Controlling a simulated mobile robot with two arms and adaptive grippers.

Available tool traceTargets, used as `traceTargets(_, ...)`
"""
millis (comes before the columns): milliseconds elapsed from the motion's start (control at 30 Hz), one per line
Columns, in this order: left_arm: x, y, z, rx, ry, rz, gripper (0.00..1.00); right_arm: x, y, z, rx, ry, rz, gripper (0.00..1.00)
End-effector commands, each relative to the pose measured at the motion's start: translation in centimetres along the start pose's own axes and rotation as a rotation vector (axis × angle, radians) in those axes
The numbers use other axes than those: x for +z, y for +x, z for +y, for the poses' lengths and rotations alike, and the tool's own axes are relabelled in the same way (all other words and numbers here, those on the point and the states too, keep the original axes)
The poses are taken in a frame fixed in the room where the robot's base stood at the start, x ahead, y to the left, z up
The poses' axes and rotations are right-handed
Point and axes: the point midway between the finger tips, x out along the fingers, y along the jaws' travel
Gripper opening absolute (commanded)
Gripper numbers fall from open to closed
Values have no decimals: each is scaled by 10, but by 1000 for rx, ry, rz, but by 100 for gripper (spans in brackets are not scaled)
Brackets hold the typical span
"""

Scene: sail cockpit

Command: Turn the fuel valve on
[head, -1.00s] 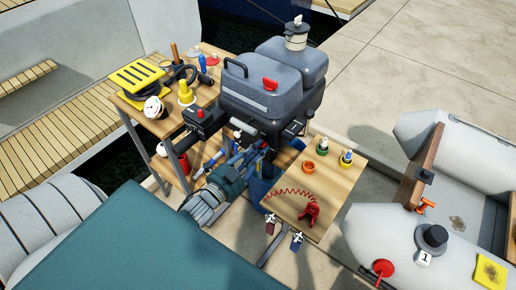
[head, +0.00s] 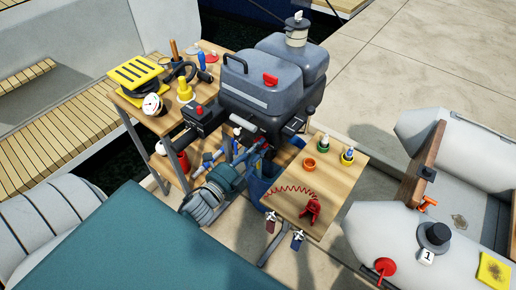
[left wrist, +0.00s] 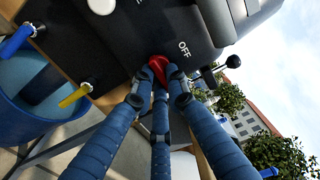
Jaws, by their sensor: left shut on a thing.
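The fuel valve's red handle (left wrist: 158,66) shows in the left wrist view on the dark underside of the outboard motor, beside the white word OFF (left wrist: 185,48). The three blue fingers of my left gripper (left wrist: 159,88) are shut around this red handle; their tips cover part of it. In the head view my left gripper (head: 248,150) is under the front of the grey outboard motor (head: 262,88), and I cannot make out the valve handle there. How far the handle is turned is hard to tell. My right gripper is not in view.
A wooden shelf (head: 346,190) with a red clip, coiled red cord and small bottles stands right of the motor. A wooden rack (head: 132,100) with a yellow-topped item and a gauge stands left. A blue bucket (left wrist: 30,85) is close by the gripper. A grey dinghy (head: 380,225) lies right.

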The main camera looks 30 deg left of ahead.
Motion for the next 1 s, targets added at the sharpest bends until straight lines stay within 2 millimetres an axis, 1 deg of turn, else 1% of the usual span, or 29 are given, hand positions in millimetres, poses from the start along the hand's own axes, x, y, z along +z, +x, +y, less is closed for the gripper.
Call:
traceTargets(433, -1, 0, 0, 0, 12, 3, 0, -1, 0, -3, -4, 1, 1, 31)
traceTargets(467, -2, 0, 0, 0, 12, 3, 16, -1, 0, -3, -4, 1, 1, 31)
traceTargets(533, -1, 0, 0, 0, 12, 3, 30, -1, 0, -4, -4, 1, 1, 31)
traceTargets(567, -1, 0, 0, 0, 11, 2, 33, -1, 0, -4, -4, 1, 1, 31)
traceTargets(867, 0, 0, 0, 1, 10, 1, 33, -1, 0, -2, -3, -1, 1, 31)
traceTargets(1000, 0, -7, 1, 2, 9, 0, 33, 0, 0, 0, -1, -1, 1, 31)
